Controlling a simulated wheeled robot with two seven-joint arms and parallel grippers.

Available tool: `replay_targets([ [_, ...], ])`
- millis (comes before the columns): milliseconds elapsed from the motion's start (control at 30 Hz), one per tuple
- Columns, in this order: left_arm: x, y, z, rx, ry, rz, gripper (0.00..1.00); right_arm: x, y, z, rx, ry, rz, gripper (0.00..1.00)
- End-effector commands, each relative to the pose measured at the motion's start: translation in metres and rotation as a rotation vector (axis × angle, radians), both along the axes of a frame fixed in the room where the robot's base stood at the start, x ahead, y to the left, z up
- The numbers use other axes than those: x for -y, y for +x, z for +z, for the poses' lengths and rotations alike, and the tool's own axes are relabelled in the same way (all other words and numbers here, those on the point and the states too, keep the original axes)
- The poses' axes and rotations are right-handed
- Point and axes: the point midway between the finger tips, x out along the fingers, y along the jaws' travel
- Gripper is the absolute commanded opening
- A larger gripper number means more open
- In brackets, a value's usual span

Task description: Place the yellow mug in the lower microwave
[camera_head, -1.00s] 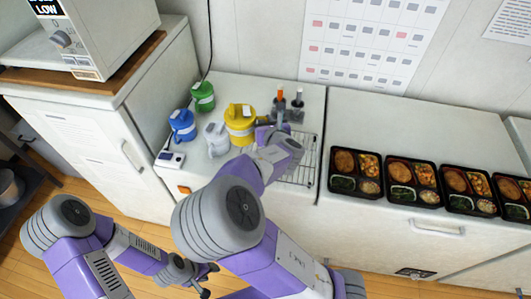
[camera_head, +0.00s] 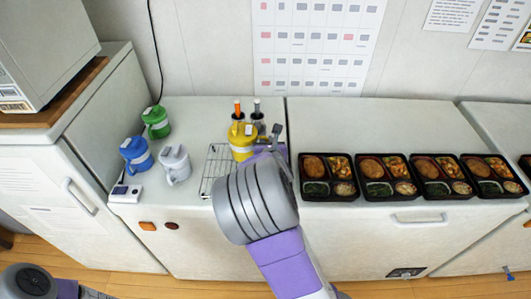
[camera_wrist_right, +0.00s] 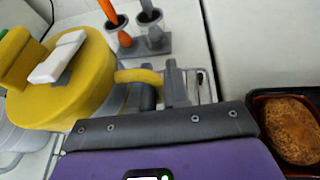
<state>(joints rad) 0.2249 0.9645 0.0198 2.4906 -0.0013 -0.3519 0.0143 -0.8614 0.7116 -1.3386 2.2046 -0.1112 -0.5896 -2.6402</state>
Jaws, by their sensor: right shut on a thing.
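The yellow mug (camera_head: 241,152) has a white band and a yellow lid. It is over the right part of the wire rack, in front of the small stand with tools. My right gripper (camera_head: 274,137) is at the mug's right side. In the right wrist view, its fingers (camera_wrist_right: 163,88) are shut on the handle of the mug (camera_wrist_right: 75,85). A microwave (camera_head: 40,50) stands at the upper left on a wooden board, cut off by the picture edge. Its door is out of sight, and whether it is the lower one cannot be told. My left gripper is out of view.
A green mug (camera_head: 156,121), a blue mug (camera_head: 137,155) and a white mug (camera_head: 175,163) stand on the counter left of the wire rack (camera_head: 212,170). The tool stand (camera_head: 248,117) is behind the rack. Several bento trays (camera_head: 328,198) line the counter to the right.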

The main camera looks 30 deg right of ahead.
Motion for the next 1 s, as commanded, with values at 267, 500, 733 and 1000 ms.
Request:
replay_targets([
  [267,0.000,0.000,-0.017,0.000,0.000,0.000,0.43,0.000,0.000,-0.034,0.003,0.001,-0.001,0.00],
  [500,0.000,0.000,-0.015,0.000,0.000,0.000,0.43,0.000,0.000,-0.032,0.003,0.000,0.001,0.00],
  [733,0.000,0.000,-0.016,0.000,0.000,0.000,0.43,0.000,0.000,-0.035,-0.001,0.000,0.000,0.38],
  [1000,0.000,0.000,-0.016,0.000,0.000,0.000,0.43,0.000,0.000,-0.035,-0.001,0.000,0.001,0.42],
])
